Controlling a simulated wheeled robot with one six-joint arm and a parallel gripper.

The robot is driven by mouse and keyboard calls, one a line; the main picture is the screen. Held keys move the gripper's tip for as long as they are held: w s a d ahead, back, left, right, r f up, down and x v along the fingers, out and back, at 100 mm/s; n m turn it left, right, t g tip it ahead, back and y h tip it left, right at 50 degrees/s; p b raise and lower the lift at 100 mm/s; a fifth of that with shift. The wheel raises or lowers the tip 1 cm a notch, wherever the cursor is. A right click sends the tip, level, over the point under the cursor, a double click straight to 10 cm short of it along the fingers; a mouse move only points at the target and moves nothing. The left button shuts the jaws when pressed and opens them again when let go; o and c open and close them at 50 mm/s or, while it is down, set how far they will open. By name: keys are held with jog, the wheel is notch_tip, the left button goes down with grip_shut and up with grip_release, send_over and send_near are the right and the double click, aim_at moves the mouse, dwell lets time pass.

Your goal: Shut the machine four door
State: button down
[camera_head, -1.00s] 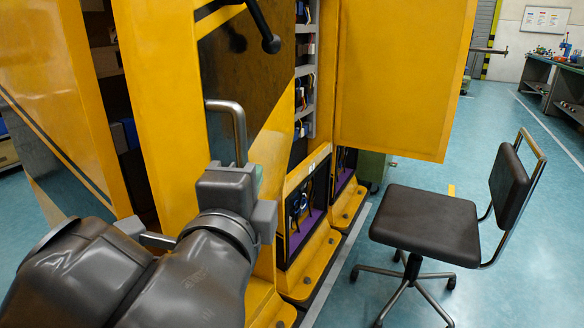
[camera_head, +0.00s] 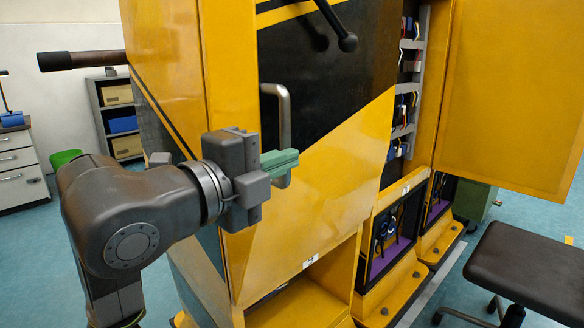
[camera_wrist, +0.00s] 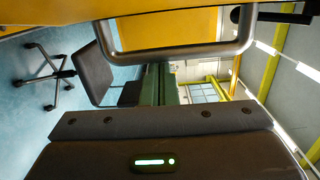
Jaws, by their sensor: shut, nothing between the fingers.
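The door (camera_head: 315,190) is a yellow panel with black areas, a metal bar handle (camera_head: 285,105) and a small white label low down. It stands across the cabinet front in the head view; I cannot tell if it is fully flush. My gripper (camera_head: 284,160) is shut and empty, its green fingers level with the lower part of the handle, overlapping it in the picture. Contact is unclear. In the wrist view the handle (camera_wrist: 180,52) loops just above the green fingers (camera_wrist: 160,85).
An open yellow door (camera_head: 510,90) of the neighbouring bay stands out at the right, beside racks of wiring (camera_head: 405,85). A dark chair (camera_head: 530,265) is at the lower right, also in the wrist view. A shelf and drawers stand far left.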

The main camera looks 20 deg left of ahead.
jog(key=shift+w+a+n+y, duration=0.15)
jog(key=shift+a+n+y, duration=0.3)
jog(key=shift+a, duration=0.4)
jog(key=d+p+v, duration=0.1)
jog(key=v, duration=1.2)
jog(key=shift+s+f+m+h, duration=0.2)
jog(key=shift+s+m+h, duration=0.25)
jog(key=shift+w+p, duration=0.1)
jog(key=shift+p, duration=0.2)
jog(key=w+a+b+x, duration=0.1)
jog(key=a+x, duration=0.1)
jog(key=x, duration=1)
jog(key=shift+w+n+y, duration=0.25)
jog(key=shift+n+y, duration=0.05)
jog(key=shift+d, duration=0.15)
